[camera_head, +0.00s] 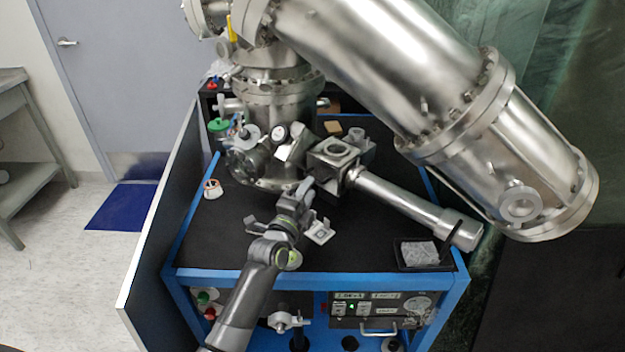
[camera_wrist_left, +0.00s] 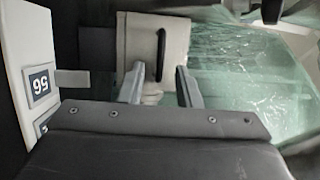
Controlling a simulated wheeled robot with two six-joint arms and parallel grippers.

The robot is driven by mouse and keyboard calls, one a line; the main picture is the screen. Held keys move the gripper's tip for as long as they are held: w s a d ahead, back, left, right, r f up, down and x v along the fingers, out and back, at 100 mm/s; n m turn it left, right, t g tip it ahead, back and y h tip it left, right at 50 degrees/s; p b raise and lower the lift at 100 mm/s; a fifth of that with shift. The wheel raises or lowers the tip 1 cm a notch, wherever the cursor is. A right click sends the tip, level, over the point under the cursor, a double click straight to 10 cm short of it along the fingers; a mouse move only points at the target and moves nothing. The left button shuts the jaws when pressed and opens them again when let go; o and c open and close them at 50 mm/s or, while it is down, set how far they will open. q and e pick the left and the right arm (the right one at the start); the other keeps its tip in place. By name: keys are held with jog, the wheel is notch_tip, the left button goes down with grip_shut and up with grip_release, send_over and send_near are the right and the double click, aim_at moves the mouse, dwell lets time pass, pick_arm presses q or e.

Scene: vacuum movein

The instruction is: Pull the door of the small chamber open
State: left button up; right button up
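The small chamber (camera_head: 335,152) is a metal block with a dark square window on top, joined to the large vacuum vessel. My left gripper (camera_head: 305,187) is just in front of its lower left side, and my arm reaches up to it from the lower left. In the left wrist view, the door (camera_wrist_left: 135,38) is a pale flat plate with an upright black handle (camera_wrist_left: 161,55). The two fingers of the left gripper (camera_wrist_left: 160,75) are apart, one on each side of the handle's lower end. I cannot tell whether they touch it. The right gripper is not in view.
A long metal tube (camera_head: 400,200) runs from the chamber to the right. A black tray (camera_head: 405,262) with a silvery piece lies at the front right of the black bench top (camera_head: 225,240). A large steel cylinder (camera_head: 490,130) overhangs the right. A partition (camera_head: 165,215) borders the left.

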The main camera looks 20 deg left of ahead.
aim_at(333, 166)
pick_arm(q)
jog(key=shift+w+d+r, duration=0.1)
jog(key=shift+w, duration=0.7)
jog(key=shift+w+d+r, duration=0.1)
jog(key=shift+w, duration=0.65)
grip_shut()
